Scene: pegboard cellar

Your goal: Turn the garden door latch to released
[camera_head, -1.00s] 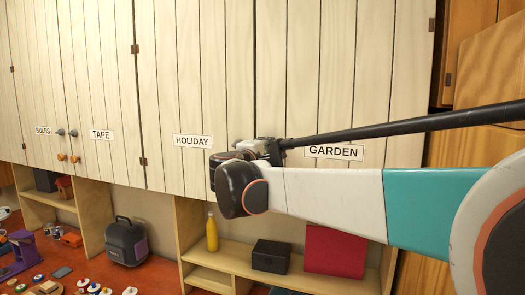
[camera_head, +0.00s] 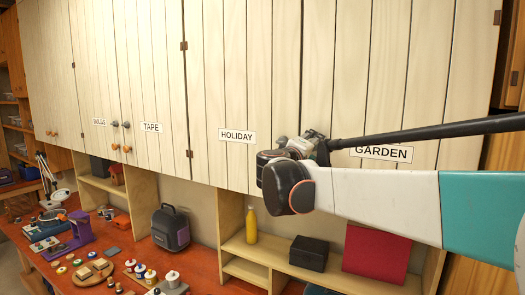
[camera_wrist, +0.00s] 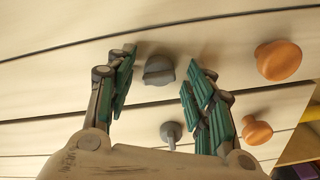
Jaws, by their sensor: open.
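The garden door (camera_head: 430,90) is a pale plank door with a GARDEN label (camera_head: 381,153), partly behind my arm. In the wrist view, a round grey latch (camera_wrist: 158,71) with a raised ridge sits between the fingertips of my gripper (camera_wrist: 161,62). By its place it looks like the garden door's latch. The gripper is open, with one finger on each side and gaps to the latch. The ridge lies roughly across the picture. In the head view, my gripper (camera_head: 297,147) is near the seam beside the HOLIDAY door and hides the latch.
A second grey latch (camera_wrist: 171,132) stands close by, below the first in the wrist view. Two orange knobs (camera_wrist: 277,60) (camera_wrist: 257,131) lie to the right. Under the cabinets are a yellow bottle (camera_head: 251,225), a black box (camera_head: 308,253) and a red panel (camera_head: 376,255).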

